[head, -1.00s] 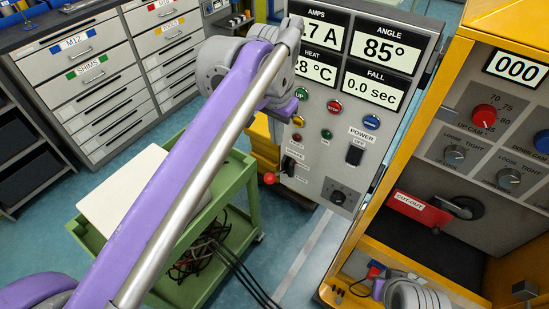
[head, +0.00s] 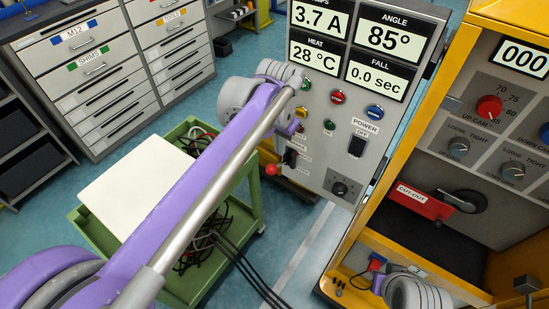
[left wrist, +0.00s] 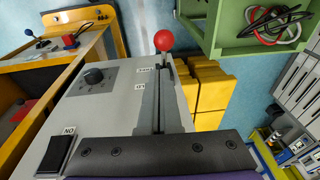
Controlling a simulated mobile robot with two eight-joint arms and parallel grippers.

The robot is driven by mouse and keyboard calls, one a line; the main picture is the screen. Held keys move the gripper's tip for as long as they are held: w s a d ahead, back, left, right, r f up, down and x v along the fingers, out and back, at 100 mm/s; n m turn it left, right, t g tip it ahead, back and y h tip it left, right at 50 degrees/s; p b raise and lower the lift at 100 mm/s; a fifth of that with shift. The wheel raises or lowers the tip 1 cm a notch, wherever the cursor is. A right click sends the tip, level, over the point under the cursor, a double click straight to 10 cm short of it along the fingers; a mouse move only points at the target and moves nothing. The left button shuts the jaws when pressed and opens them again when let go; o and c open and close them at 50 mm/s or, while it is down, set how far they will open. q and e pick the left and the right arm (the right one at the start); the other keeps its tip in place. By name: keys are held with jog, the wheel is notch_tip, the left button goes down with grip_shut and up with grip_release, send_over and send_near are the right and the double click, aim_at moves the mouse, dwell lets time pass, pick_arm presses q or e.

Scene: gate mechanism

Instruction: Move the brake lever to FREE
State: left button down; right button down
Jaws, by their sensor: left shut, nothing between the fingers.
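The brake lever, a red ball knob (head: 271,169), sticks out at the lower left of the grey control panel (head: 330,110). In the left wrist view the red knob (left wrist: 164,41) stands at the far end of a long slot; the small labels beside it are too small to read surely. My left gripper (head: 291,128) is in front of the panel, above the knob, its fingertips mostly hidden by my own arm. In the left wrist view its dark bar (left wrist: 160,154) crosses the bottom, apart from the knob. It is shut and empty.
A black power switch (head: 357,146) and a dial (head: 340,189) sit right of the lever. A green cart (head: 250,195) with cables stands left of the panel. A yellow cabinet (head: 345,255) with a red cut-out handle (head: 420,203) is at right.

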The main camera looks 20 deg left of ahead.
aim_at(274, 166)
pick_arm(q)
jog(key=shift+s+a+f, duration=0.15)
jog(key=shift+a+f, duration=0.05)
jog(key=shift+f, duration=0.5)
jog(key=shift+s+a+f, duration=0.1)
jog(key=shift+a+f, duration=0.05)
jog(key=shift+f, duration=0.5)
jog(key=shift+s+a+f, duration=0.15)
jog(key=shift+a+f, duration=0.05)
jog(key=shift+f, duration=0.5)
